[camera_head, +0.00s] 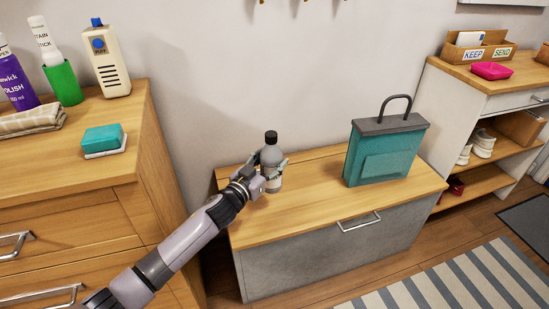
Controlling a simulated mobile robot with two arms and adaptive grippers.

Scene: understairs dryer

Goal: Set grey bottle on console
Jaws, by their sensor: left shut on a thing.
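The grey bottle (271,168) has a black cap and a label, and it is upright over the left part of a low wood-topped bench (315,208). My left gripper (270,172) is shut around the bottle's body from the near left side. The fingers hide part of the label. I cannot tell whether the bottle's base touches the bench top. A taller wood-topped unit (516,80), possibly the console, stands at the far right. My right gripper is not in view.
A teal case (386,152) with a dark handle stands on the bench, right of the bottle. The right unit carries a KEEP/SEND box (474,52) and a pink item (492,71). A dresser (75,190) with bottles stands left. The bench's front middle is clear.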

